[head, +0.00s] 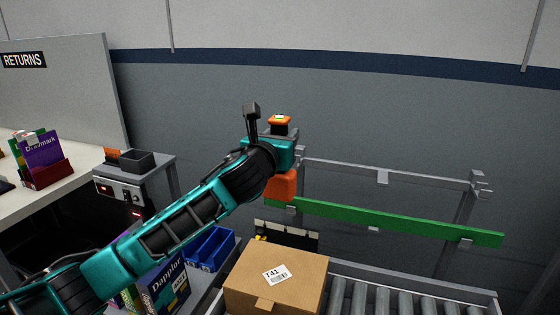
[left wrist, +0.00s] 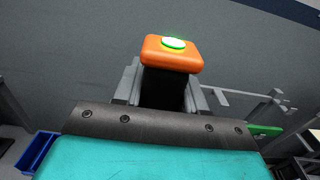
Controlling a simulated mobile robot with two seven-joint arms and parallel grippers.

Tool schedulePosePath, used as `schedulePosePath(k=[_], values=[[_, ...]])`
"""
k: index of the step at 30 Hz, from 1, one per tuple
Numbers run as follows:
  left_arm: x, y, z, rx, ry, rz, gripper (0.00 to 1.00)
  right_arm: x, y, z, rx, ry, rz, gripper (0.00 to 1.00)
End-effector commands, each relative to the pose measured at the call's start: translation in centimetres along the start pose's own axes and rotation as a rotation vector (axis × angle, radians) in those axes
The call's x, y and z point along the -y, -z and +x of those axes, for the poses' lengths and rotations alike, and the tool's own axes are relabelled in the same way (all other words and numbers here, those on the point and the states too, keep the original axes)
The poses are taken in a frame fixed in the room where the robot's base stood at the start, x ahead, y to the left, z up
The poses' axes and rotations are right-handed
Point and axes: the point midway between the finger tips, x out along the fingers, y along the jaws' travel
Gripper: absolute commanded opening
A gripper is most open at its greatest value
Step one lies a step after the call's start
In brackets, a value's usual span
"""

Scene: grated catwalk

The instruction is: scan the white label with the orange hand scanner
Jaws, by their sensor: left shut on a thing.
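The orange hand scanner shows above my left gripper (head: 284,148) as an orange cap on a black neck (head: 280,120), with another orange part below the gripper. My left gripper is shut on the scanner and holds it in the air, above and behind the cardboard box (head: 245,268). In the left wrist view the scanner's orange end (left wrist: 160,60) has a lit green spot and stands between the grey fingers. The white label (head: 277,275), marked T41 with a barcode, lies on the box top, uncovered and apart from the scanner. My right gripper is not in view.
The box sits at the left end of a roller conveyor (head: 375,301). A green rail (head: 390,222) on a grey frame runs behind it. Blue bins (head: 210,248) and a grey stand with a dark tray (head: 130,161) are at left, beside a returns counter (head: 60,192).

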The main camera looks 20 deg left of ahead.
Motion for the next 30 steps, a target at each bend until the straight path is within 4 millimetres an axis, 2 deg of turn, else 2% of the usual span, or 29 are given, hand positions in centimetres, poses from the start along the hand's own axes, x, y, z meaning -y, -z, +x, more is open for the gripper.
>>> schedulePosePath(k=[5,8,21,25,30], values=[[0.0,-0.1,0.0,0.002,0.000,0.000,0.00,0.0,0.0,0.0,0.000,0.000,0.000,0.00],[0.0,-0.9,0.0,0.005,0.000,0.001,0.00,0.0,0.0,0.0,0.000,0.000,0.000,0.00],[0.0,-7.3,0.0,0.006,-0.001,0.002,0.00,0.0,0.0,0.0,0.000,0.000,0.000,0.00],[0.0,-8.1,0.0,0.003,0.000,0.001,0.00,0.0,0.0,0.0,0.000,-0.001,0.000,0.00],[0.0,-8.1,0.0,0.001,0.000,0.001,0.00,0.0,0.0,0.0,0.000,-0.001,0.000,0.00]])
